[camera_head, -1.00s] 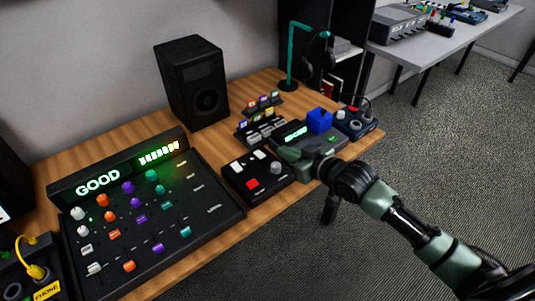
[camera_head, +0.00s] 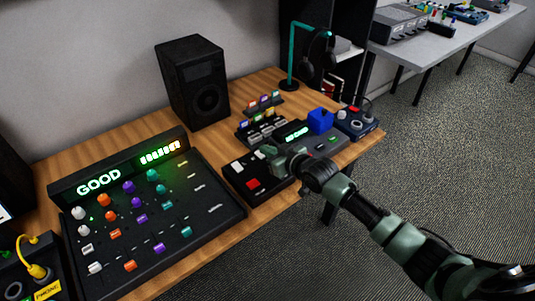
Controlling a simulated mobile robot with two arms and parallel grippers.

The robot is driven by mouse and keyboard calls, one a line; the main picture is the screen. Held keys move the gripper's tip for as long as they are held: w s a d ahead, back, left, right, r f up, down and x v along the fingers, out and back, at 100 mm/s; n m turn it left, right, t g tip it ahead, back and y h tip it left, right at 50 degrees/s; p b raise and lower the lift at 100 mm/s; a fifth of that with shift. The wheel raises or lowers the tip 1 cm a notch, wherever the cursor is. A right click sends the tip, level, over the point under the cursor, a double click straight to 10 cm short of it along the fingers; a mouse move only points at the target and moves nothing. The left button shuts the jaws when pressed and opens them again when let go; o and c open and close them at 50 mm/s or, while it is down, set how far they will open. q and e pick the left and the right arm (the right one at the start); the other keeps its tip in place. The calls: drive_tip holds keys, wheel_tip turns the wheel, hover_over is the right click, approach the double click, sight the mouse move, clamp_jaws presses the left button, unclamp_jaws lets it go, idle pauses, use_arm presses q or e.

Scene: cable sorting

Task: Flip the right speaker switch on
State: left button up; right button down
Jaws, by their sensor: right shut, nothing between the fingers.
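A small black switch box (camera_head: 238,182) sits on the wooden table near its front edge. It has a white switch (camera_head: 237,167) at its left, another white switch (camera_head: 260,154) to the right of that, and a red button (camera_head: 252,183) at the front. My right gripper (camera_head: 271,153) is shut and empty. It is over the right part of the box, close to the right white switch, and hides the box's right side. I cannot tell whether it touches the switch. A black speaker (camera_head: 193,82) stands at the back. My left gripper is not in view.
A mixing console (camera_head: 215,208) with coloured knobs and a lit "GOOD" display (camera_head: 98,183) is at the left. A device with a green display (camera_head: 297,132) and a blue block (camera_head: 320,120) are right of the box. A headphone stand (camera_head: 291,55) is behind.

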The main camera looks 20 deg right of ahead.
drive_tip(key=shift+s+f, duration=0.1)
drive_tip(key=shift+f, duration=0.6)
drive_tip(key=shift+s+d+f, duration=0.1)
drive_tip(key=shift+s+f, duration=0.05)
drive_tip(key=shift+f, duration=0.2)
drive_tip(key=shift+r+p, duration=0.75)
drive_tip(key=shift+r, duration=0.1)
drive_tip(key=shift+r, duration=0.1)
